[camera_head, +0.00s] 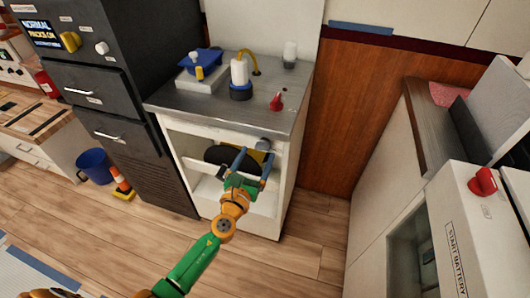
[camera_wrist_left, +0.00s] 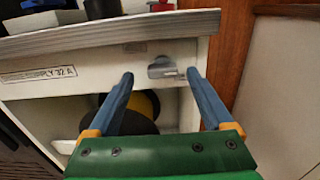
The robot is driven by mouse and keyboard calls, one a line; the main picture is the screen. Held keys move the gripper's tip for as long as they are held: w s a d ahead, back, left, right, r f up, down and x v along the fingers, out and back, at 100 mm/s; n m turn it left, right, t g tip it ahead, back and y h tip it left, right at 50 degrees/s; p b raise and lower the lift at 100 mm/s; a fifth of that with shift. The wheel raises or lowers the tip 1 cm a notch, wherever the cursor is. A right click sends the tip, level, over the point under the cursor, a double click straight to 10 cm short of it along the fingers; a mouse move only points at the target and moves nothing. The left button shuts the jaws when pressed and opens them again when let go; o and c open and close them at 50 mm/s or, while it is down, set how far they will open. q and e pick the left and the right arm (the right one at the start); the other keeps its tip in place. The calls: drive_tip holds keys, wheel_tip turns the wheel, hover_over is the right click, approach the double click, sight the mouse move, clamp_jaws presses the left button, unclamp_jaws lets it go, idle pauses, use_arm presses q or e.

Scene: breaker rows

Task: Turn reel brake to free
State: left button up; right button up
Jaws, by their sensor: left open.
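A small grey lever (camera_head: 263,145) sits on the white front rail of the cabinet, under the steel counter's edge; I take it for the reel brake, though its label is too small to read. In the left wrist view the lever (camera_wrist_left: 162,68) lies roughly sideways between my fingertips. My left gripper (camera_head: 254,155) is open, with its two blue fingers spread either side of the lever; I cannot tell whether they touch it. A black reel (camera_head: 219,156) with a yellow core is inside the cabinet below, partly hidden by the gripper. My right gripper is not in view.
A black drawer cabinet (camera_head: 100,85) stands left. A white unit (camera_head: 480,225) with a red switch stands right. Open floor lies in front.

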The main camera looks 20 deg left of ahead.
sight(263, 146)
use_arm(q)
drive_tip(key=shift+w+f, duration=0.1)
drive_tip(key=shift+w, duration=0.7)
drive_tip(key=shift+w+d, duration=0.25)
drive_tip(key=shift+w, duration=0.25)
drive_tip(key=shift+s, duration=0.1)
drive_tip(key=shift+c, duration=0.2)
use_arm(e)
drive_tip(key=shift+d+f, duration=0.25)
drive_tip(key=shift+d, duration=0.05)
use_arm(q)
clamp_jaws()
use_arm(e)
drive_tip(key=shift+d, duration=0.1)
